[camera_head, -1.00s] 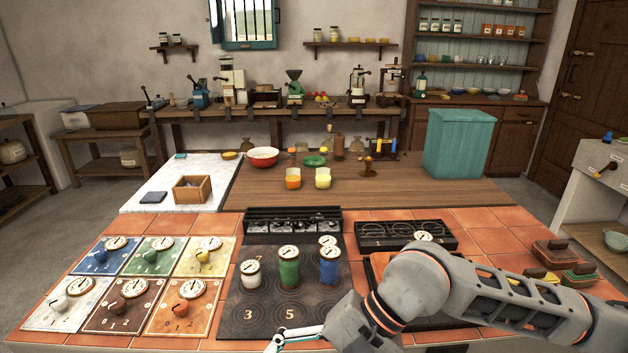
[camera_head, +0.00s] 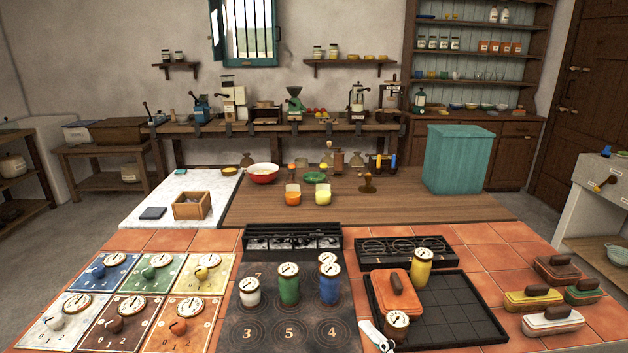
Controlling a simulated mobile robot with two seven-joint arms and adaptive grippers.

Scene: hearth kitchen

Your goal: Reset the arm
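The task names no object. The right arm's long grey links are out of view. A small white and dark tip, which looks like part of my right gripper (camera_head: 376,337), shows at the bottom edge beside a brown canister with a dial (camera_head: 396,326). I cannot tell whether that gripper is open or shut, or whether it touches the canister. My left gripper is not in view.
A black tray (camera_head: 450,318) holds an orange lidded block (camera_head: 398,292) and a yellow canister (camera_head: 422,268). White, green and blue canisters stand on the dark numbered board (camera_head: 262,312). Several handled blocks lie at right. Dial panels (camera_head: 132,284) fill the left.

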